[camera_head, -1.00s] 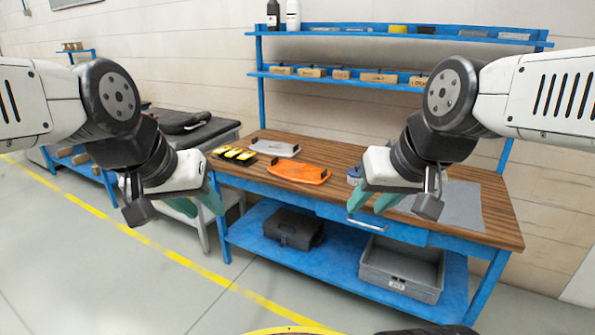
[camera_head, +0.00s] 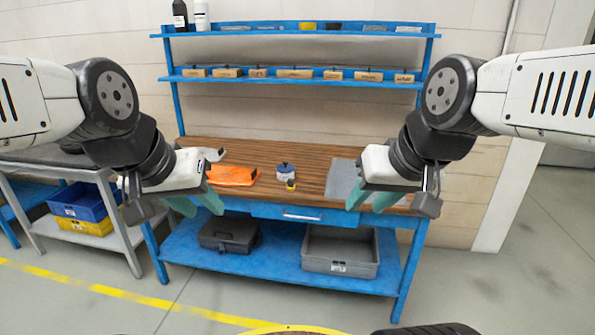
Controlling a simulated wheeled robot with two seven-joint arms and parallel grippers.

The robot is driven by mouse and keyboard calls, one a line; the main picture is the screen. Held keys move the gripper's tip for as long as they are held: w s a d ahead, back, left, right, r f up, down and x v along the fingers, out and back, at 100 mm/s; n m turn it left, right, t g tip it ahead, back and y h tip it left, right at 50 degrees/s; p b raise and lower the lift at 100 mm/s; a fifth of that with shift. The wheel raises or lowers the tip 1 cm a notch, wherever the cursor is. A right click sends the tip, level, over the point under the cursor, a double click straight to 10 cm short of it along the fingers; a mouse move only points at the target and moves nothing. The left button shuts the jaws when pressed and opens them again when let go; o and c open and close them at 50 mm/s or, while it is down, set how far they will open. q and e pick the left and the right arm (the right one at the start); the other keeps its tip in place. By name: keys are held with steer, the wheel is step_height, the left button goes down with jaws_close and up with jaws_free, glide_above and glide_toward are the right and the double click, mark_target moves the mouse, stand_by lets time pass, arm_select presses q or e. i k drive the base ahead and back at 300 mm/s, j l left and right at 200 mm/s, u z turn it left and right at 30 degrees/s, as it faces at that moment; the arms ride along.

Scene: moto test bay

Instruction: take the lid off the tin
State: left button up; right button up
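A small round tin (camera_head: 286,172), white with blue and a dark spot on top, stands on the wooden bench top near its middle. Its lid is too small to tell apart clearly, but the top looks covered. My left gripper (camera_head: 197,204) is in front of the bench, left of the tin, its teal fingers apart and empty. My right gripper (camera_head: 369,200) is at the bench front, right of the tin, its teal fingers apart and empty. Neither gripper touches the tin.
A small yellow object (camera_head: 291,185) is just in front of the tin. An orange part (camera_head: 232,175) lies left and a grey mat (camera_head: 343,180) right. Shelves with small boxes (camera_head: 294,73) rise behind. A grey crate (camera_head: 340,252) and dark case (camera_head: 230,234) sit below.

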mark_target(284, 167)
steer(key=i+j, duration=0.2)
steer(key=i, duration=0.35)
steer(key=i+j, duration=0.2)
steer(key=i, duration=0.4)
steer(key=i+j+u, duration=0.1)
steer(key=i+j, duration=0.15)
steer(key=i, duration=0.3)
